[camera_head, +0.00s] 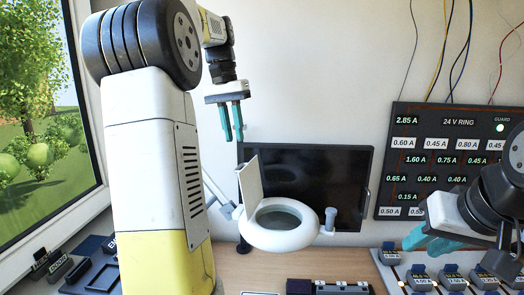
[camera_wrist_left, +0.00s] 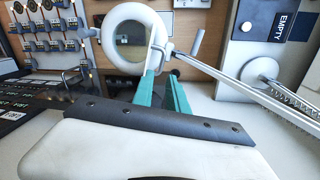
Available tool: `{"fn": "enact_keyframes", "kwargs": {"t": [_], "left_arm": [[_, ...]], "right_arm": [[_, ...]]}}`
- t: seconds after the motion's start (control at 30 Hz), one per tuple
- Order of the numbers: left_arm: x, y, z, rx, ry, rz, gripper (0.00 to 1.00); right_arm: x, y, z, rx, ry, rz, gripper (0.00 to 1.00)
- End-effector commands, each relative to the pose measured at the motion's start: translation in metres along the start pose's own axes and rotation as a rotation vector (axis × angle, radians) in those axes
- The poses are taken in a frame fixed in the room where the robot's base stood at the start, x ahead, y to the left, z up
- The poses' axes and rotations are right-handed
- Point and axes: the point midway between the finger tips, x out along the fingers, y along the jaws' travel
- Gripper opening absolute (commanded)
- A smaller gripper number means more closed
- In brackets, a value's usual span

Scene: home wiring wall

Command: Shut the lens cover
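A white ring-shaped lens head (camera_head: 283,238) with greyish glass stands in front of a dark panel in the head view. Its flat, pale lens cover (camera_head: 250,182) stands up, tilted open, at the ring's left rear edge. The ring also shows in the left wrist view (camera_wrist_left: 112,28), beyond my fingers; the cover is hard to make out there. My left gripper (camera_head: 232,122) is above and a little left of the cover, apart from it, its teal fingers pointing down, open and empty. My right gripper (camera_head: 428,243) is at the right, its teal fingers apart and empty, away from the lens.
A jointed metal arm (camera_wrist_left: 235,82) carries the lens. A dark screen-like panel (camera_head: 345,185) stands behind it. A board of current labels (camera_head: 440,160) hangs on the right, above several labelled plug modules (camera_head: 452,278). A window (camera_head: 45,110) is on the left.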

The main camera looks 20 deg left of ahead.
Motion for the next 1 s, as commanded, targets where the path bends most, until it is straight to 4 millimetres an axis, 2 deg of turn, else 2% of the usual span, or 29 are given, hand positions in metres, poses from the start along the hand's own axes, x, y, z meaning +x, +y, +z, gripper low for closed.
{"fn": "enact_keyframes", "kwargs": {"t": [0.17, 0.4, 0.6, 0.93, 0.97, 1.0], "left_arm": [[0.010, -0.003, -0.002, -0.002, -0.011, 0.002, 0.19], [0.049, -0.003, -0.001, -0.002, -0.012, 0.002, 0.19], [0.071, -0.003, -0.001, -0.002, -0.008, 0.001, 0.19], [0.077, -0.003, -0.001, -0.002, -0.007, 0.001, 0.19], [0.077, -0.003, -0.001, -0.002, -0.007, 0.001, 0.17], [0.077, -0.003, -0.001, -0.002, -0.007, 0.001, 0.09]], "right_arm": [[0.000, 0.000, 0.000, 0.000, 0.000, 0.000, 0.31], [0.000, 0.000, 0.000, 0.000, 0.000, 0.000, 0.31], [0.000, 0.000, 0.000, 0.000, 0.000, 0.000, 0.31], [0.000, 0.000, 0.000, 0.000, 0.000, 0.000, 0.31], [0.000, 0.000, 0.000, 0.000, 0.000, 0.000, 0.31], [0.000, 0.000, 0.000, 0.000, 0.000, 0.000, 0.31]]}}
